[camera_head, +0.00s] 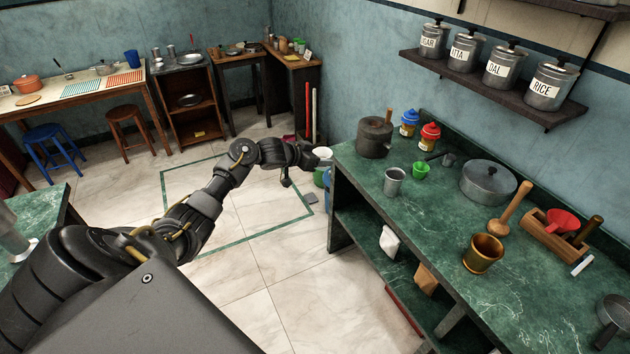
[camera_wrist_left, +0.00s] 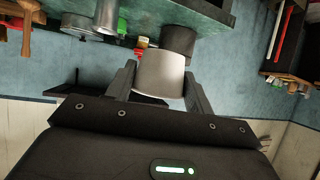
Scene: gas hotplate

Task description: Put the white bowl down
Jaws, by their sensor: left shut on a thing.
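My left arm reaches out over the tiled floor, and my left gripper (camera_head: 313,156) is just off the left end of the green counter (camera_head: 345,183). It is shut on a small white bowl (camera_head: 322,153), which shows only as a pale rim beyond the fingers in the head view. In the left wrist view the white bowl (camera_wrist_left: 160,75) sits between the two fingers, with its pale outer side towards the camera. Whether the bowl touches the counter cannot be told. My right gripper is not in view.
A blue bin (camera_head: 326,177) stands by the counter's left end.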

